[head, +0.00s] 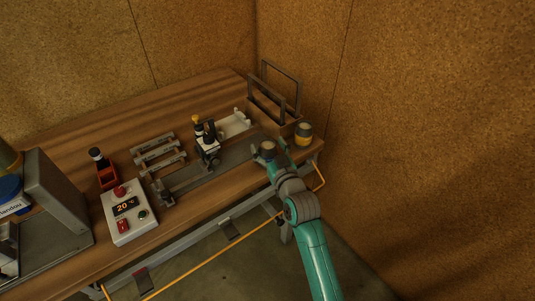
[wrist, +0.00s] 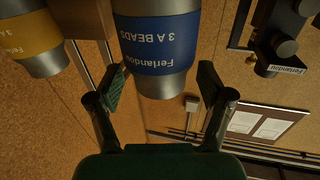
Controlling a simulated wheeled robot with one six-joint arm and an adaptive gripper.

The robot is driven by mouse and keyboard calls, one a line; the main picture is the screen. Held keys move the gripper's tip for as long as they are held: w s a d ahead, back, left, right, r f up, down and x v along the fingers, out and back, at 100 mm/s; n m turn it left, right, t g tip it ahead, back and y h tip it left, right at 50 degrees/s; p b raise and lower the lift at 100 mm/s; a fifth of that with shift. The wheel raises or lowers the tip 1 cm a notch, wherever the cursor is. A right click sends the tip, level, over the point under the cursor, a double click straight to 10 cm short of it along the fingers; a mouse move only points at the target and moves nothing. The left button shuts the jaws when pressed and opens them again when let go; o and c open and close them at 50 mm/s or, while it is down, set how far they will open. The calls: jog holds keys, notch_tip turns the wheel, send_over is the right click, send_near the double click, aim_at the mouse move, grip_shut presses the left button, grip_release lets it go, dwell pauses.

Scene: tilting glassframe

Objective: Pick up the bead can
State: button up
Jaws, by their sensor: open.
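A can with a blue label reading "3 A BEADS" (wrist: 158,40) fills the top middle of the wrist view, upside down there. My gripper (wrist: 161,88) is open, with one finger on each side of the can's near end. Gaps show between both fingers and the can. In the head view, my gripper (head: 269,163) is at the bench's right end, by a can with a grey top (head: 268,147). My gripper hides most of that can's side.
A yellow-banded can (head: 303,135) stands close by on the right; it shows at the wrist view's upper left (wrist: 32,38). A dark upright frame (head: 274,88) stands behind. A clamp fixture (head: 207,143) and control box (head: 128,215) are left along the bench (head: 100,130).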

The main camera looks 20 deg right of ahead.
jog(key=shift+w, duration=0.35)
jog(key=c, duration=1.4)
